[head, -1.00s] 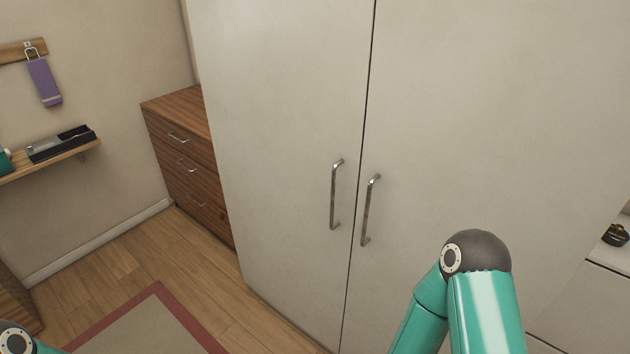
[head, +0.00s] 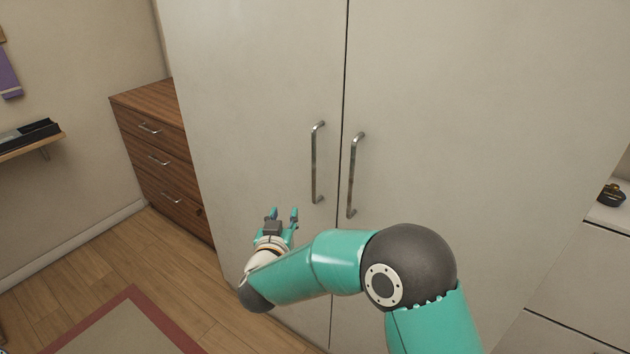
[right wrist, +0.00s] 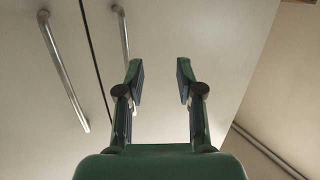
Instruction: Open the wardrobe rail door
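The wardrobe has two pale doors with a dark seam between them, both shut. The left door (head: 240,110) carries a metal bar handle (head: 317,163), and the right door (head: 480,120) carries a similar handle (head: 354,176). My right gripper (head: 282,214) is in front of the left door, below and to the left of its handle, apart from both handles. In the right wrist view the right gripper (right wrist: 160,82) is open and empty. My left gripper is out of view.
A brown chest of drawers (head: 160,155) stands left of the wardrobe. A wall shelf (head: 30,146) is at the far left. A red-edged rug (head: 130,325) lies on the wooden floor (head: 70,275). A pale counter with drawers (head: 580,275) is at the right.

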